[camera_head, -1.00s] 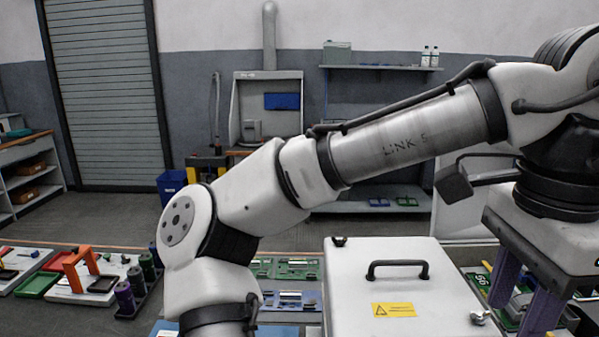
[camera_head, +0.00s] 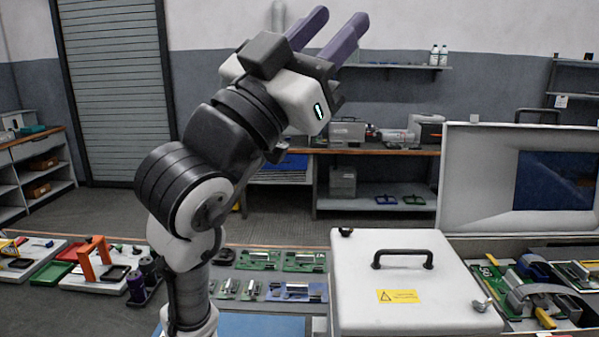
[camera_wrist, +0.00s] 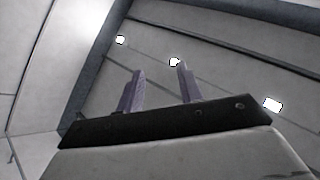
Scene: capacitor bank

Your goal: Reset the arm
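My gripper (camera_head: 326,34) is raised high above the bench in the head view, at the upper middle, with its two purple fingers pointing up and to the right. The fingers stand apart with nothing between them. In the wrist view my gripper (camera_wrist: 158,82) also shows two separated, empty fingers, against the ceiling and its small bright lights. My arm is folded upright at the left of the white box and touches nothing that I can see.
A white box (camera_head: 400,300) with a black handle and yellow label stands on the bench. An orange bracket (camera_head: 92,258) and dark cylinders (camera_head: 137,285) are at left. An open panel with a dark window (camera_head: 553,180) stands at right.

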